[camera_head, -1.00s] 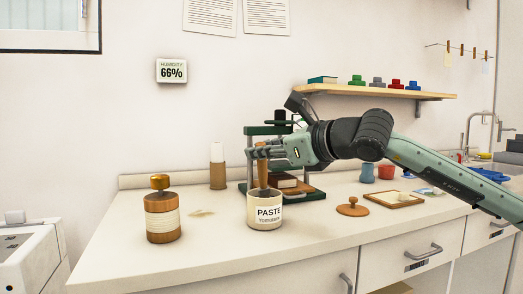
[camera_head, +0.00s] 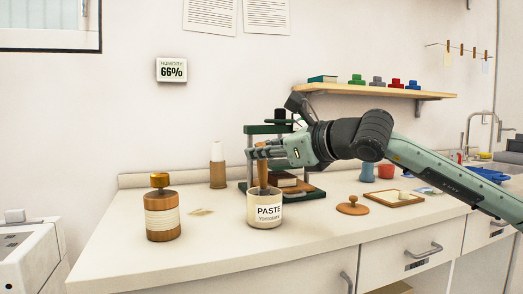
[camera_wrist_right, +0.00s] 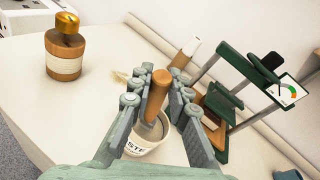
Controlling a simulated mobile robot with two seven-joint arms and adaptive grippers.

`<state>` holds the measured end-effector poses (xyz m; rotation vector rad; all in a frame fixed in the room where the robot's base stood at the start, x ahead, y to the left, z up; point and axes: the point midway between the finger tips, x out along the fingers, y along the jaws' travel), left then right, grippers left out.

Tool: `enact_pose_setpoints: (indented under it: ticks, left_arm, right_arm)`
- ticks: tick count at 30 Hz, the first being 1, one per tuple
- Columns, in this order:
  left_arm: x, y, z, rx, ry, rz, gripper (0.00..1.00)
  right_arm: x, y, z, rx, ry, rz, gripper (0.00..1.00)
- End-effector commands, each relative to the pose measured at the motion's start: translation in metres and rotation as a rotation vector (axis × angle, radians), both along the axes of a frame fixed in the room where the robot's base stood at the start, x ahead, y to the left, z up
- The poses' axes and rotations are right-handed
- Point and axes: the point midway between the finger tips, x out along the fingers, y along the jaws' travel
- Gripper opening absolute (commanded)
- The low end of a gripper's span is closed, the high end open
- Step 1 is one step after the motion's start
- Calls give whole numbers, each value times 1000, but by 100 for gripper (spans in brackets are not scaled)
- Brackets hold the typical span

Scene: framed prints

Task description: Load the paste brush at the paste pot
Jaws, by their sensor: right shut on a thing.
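The cream paste pot (camera_head: 264,210), labelled PASTE, stands upright on the counter; it also shows in the wrist view (camera_wrist_right: 143,148). The paste brush's brown wooden handle (camera_head: 262,172) rises out of the pot, close to upright. Its lower end is inside the pot and hidden. My right gripper (camera_head: 258,153) is above the pot, shut on the brush handle near its top. In the wrist view the handle (camera_wrist_right: 157,92) stands between the two fingers. My left gripper is not in view.
A wooden bottle with a gold knob (camera_head: 162,212) stands left of the pot. A green press (camera_head: 286,190) is close behind it. A round wooden lid (camera_head: 352,206) and a wooden tray (camera_head: 393,199) lie to the right. The counter's front left is clear.

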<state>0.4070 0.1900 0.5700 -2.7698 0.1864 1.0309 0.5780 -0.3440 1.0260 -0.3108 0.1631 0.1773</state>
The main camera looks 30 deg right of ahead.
Motion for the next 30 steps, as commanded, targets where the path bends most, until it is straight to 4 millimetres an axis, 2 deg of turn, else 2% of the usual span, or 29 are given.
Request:
enact_pose_setpoints:
  ticks: [24, 30]
  left_arm:
    - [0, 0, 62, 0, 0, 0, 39]
    - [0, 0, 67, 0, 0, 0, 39]
  right_arm:
    - [0, 0, 64, 1, 1, 0, 0]
    - [0, 0, 70, 0, 1, 0, 0]
